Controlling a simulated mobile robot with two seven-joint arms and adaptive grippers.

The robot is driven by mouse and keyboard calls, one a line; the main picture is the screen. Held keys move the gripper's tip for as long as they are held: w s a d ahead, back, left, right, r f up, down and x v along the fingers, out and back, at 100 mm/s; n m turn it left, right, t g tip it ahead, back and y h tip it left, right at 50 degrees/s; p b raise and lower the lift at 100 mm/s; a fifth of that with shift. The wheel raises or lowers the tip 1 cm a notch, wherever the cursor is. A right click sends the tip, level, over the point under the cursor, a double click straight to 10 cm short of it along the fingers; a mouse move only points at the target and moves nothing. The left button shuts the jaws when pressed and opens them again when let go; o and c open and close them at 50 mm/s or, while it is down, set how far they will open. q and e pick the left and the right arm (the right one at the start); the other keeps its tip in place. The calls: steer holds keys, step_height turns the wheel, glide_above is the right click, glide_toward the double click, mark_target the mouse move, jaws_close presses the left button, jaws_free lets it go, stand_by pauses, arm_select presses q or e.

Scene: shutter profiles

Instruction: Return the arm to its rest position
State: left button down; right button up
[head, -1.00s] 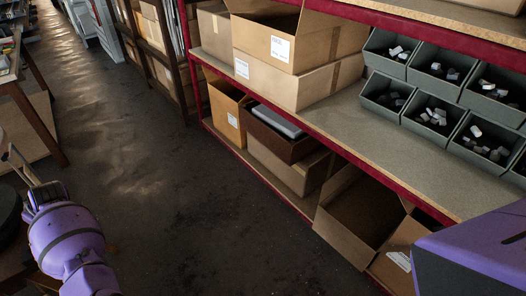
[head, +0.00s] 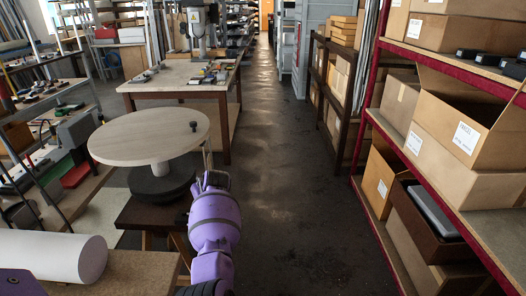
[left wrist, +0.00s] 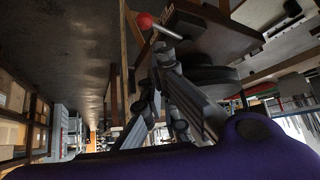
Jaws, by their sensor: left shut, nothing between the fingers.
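My left arm, purple with dark bands, rises from the bottom middle of the head view. Its gripper (head: 208,160) points away from me, close to the right side of a round turntable (head: 125,138), and looks small and partly hidden by the wrist. In the left wrist view the dark fingers of the left gripper (left wrist: 162,55) come together with nothing between them. A red ball (left wrist: 145,20) on a pale rod shows close to the fingertips in that view; I cannot tell whether they touch. My right gripper is not in view.
The turntable's dark base (head: 160,184) stands left of my arm. A white roll (head: 55,256) lies at the lower left. A workbench (head: 180,80) stands behind. Red-framed shelving (head: 366,125) with cardboard boxes (head: 460,125) lines the right. The aisle floor (head: 285,185) between is clear.

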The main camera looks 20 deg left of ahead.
arm_select(q)
steer(key=w+d+r+m+t, duration=0.3)
steer(key=w+r+m+t, duration=0.15)
steer(key=r, duration=0.35)
steer(key=s+d+f+m+t+h, duration=0.2)
steer(key=s+d+f+m+h, duration=0.1)
steer(key=s+d+f, duration=0.55)
steer(key=s+d+f+m+t+h, duration=0.25)
steer(key=s+d+f, duration=0.3)
steer(key=s, duration=0.65)
steer(key=s+d+f+g, duration=0.1)
steer(key=s+f, duration=0.3)
steer(key=s, duration=0.5)
steer(key=s+d+f+g+h, duration=0.1)
steer(key=s+d+f+g, duration=0.1)
steer(key=s, duration=0.7)
steer(key=s+d+f+g, duration=0.2)
steer(key=s+d+f, duration=0.2)
steer(key=s, duration=0.5)
steer(key=shift+s+d+f+m, duration=0.15)
steer(key=shift+s+f+m, duration=0.2)
steer(key=shift+f, duration=0.5)
